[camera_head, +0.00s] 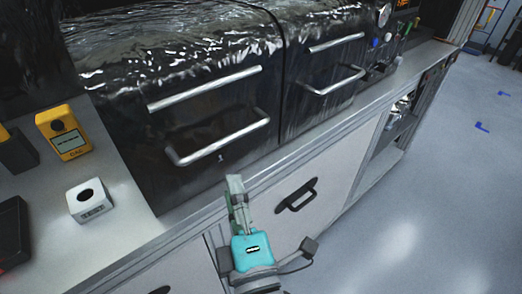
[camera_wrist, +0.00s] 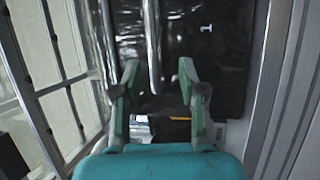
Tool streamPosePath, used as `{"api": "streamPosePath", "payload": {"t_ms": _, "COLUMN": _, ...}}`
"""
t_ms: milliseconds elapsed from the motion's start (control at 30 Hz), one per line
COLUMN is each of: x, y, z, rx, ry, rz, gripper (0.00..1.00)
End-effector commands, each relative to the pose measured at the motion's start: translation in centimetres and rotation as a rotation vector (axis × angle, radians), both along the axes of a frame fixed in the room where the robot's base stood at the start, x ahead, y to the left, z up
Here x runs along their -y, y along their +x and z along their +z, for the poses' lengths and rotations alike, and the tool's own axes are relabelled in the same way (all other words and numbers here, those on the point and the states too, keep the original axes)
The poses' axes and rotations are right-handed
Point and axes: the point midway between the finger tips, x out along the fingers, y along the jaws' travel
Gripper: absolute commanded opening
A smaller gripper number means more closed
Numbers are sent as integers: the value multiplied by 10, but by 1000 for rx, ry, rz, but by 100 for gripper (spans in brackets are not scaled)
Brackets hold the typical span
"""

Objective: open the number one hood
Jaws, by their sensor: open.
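The left black hood (camera_head: 175,45), with a small white mark like a 1 (camera_head: 220,157) on its front, looks closed. It has a silver upper bar (camera_head: 205,89) and a silver lower handle (camera_head: 222,143). My gripper (camera_head: 236,180) is open and empty, below the lower handle in the head view and apart from it. In the wrist view my gripper (camera_wrist: 158,76) has its fingers spread, with the dark hood front (camera_wrist: 220,60) beyond them. A silver bar (camera_wrist: 152,45) runs upright between the fingertips in that picture, farther off.
A second black hood (camera_head: 325,60) with two bars stands to the right. A yellow device (camera_head: 63,133) and a white box (camera_head: 89,200) sit on the bench (camera_head: 125,190) at left. A cabinet with a black handle (camera_head: 297,195) is below.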

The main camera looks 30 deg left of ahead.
Motion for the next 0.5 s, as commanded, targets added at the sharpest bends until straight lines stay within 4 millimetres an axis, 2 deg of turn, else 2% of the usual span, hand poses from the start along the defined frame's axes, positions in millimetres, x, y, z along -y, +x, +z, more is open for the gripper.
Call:
{"api": "streamPosePath", "payload": {"t_ms": 100, "x": -10, "y": -4, "z": 11, "rx": 26, "ry": -12, "rz": 11, "gripper": 41}}
{"api": "streamPosePath", "payload": {"t_ms": 233, "x": -14, "y": -1, "z": 13, "rx": 32, "ry": -18, "rz": 11, "gripper": 41}}
{"api": "streamPosePath", "payload": {"t_ms": 500, "x": -40, "y": 26, "z": 20, "rx": 31, "ry": -15, "rz": 12, "gripper": 41}}
